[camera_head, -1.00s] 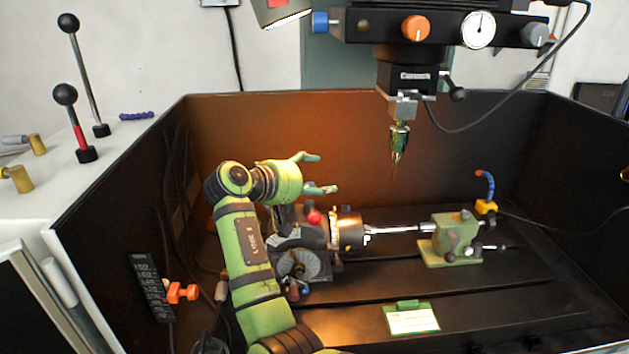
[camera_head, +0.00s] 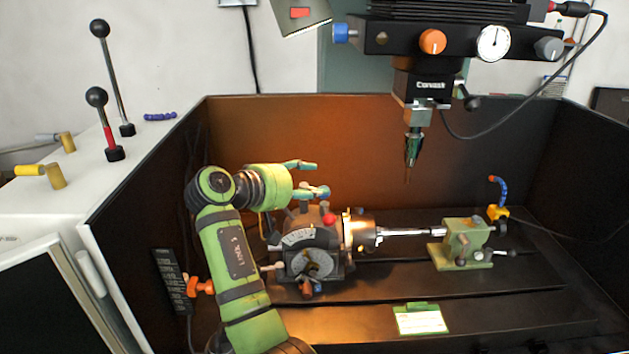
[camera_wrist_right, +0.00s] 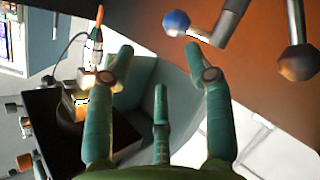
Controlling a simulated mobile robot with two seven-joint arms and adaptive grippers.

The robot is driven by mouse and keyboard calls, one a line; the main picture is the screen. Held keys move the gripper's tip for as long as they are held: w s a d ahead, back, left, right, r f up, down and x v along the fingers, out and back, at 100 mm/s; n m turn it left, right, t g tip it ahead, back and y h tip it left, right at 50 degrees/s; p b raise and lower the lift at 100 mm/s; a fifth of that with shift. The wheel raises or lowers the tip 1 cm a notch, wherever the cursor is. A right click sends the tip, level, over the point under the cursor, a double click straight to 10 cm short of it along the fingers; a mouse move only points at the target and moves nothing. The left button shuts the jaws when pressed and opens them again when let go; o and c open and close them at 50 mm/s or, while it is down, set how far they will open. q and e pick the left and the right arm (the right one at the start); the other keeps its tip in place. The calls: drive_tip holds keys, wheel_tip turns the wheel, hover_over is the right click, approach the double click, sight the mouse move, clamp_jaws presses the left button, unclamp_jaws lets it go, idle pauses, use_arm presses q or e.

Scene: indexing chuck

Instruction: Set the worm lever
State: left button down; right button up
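The indexing head (camera_head: 313,258) with its grey dial (camera_head: 311,264) sits on the machine bed. It carries a red ball knob (camera_head: 329,219) on top and small handles (camera_head: 307,287) at its lower front. I cannot tell for sure which of these is the worm lever. A blue ball knob (camera_wrist_right: 176,22) and a grey ball knob (camera_wrist_right: 299,62) lie beyond the fingertips. My left gripper is not in view.
A chuck (camera_head: 358,231) holds a shaft (camera_head: 410,232) running to a green tailstock (camera_head: 464,243). The tool spindle (camera_head: 413,145) hangs above, right of my gripper. Dark guard walls (camera_head: 470,160) enclose the bed. A green-edged card (camera_head: 420,319) lies at the front.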

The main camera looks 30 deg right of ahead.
drive_tip(key=shift+s+a, duration=0.15)
drive_tip(key=shift+a, duration=0.65)
drive_tip(key=shift+d+p, duration=0.1)
drive_tip(key=shift+p, duration=0.25)
